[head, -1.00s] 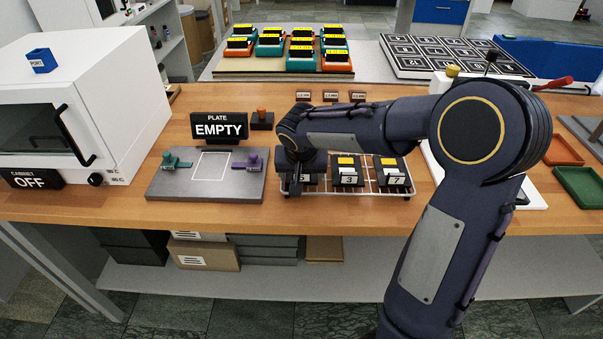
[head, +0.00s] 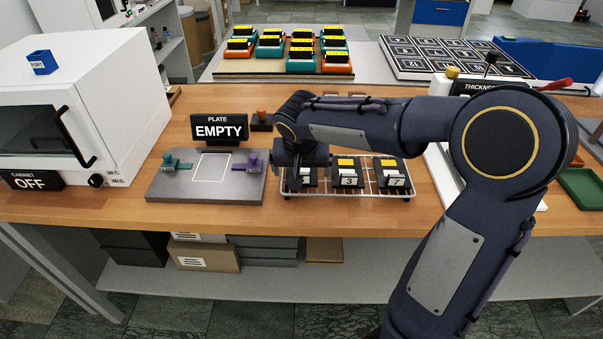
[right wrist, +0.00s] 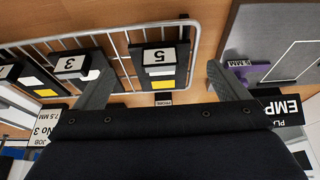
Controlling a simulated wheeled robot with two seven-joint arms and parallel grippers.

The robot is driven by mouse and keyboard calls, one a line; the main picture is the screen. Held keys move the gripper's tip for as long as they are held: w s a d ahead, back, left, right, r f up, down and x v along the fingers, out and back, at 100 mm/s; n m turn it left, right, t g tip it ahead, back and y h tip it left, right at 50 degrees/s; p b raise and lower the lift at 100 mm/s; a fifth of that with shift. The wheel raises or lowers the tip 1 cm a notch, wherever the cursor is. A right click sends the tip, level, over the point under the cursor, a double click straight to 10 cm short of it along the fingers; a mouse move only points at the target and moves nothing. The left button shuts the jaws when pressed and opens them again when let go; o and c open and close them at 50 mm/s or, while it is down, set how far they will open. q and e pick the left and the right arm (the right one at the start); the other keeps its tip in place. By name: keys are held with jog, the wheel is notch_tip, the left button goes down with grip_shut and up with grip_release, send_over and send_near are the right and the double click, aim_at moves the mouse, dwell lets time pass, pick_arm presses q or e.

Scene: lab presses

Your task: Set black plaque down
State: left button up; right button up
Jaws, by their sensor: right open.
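Three black plaques with white number tags and yellow patches sit side by side in a wire rack (head: 345,194). The left one, plaque 5 (right wrist: 159,65), is partly hidden behind my right arm in the head view. Plaque 3 (head: 349,173) is in the middle and plaque 7 (head: 395,174) is at the right. My right gripper (right wrist: 152,68) is open, its fingers apart on either side of plaque 5 in the right wrist view and holding nothing. In the head view its fingers are mostly hidden. My left gripper is not in view.
Left of the rack lies a grey plate (head: 207,190) with a white outline, a teal and a purple clamp, and a sign (head: 219,129) reading EMPTY. A white cabinet (head: 120,90) marked OFF stands further left. A green tray (head: 580,187) is at the right.

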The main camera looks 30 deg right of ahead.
jog(key=v, duration=0.8)
jog(key=s+a+f+n+y, duration=0.2)
jog(key=s+a+f+y, duration=0.1)
jog(key=s, duration=0.7)
jog(key=s+a+f+n+t+y, duration=0.1)
jog(key=s+a+f+n+y, duration=0.1)
jog(key=s, duration=0.9)
jog(key=shift+a+f+n+t+y, duration=0.35)
jog(key=shift+a+f+y, duration=0.25)
jog(key=shift+a+f, duration=0.3)
notch_tip(320, 180, up, 3)
jog(key=p, duration=0.3)
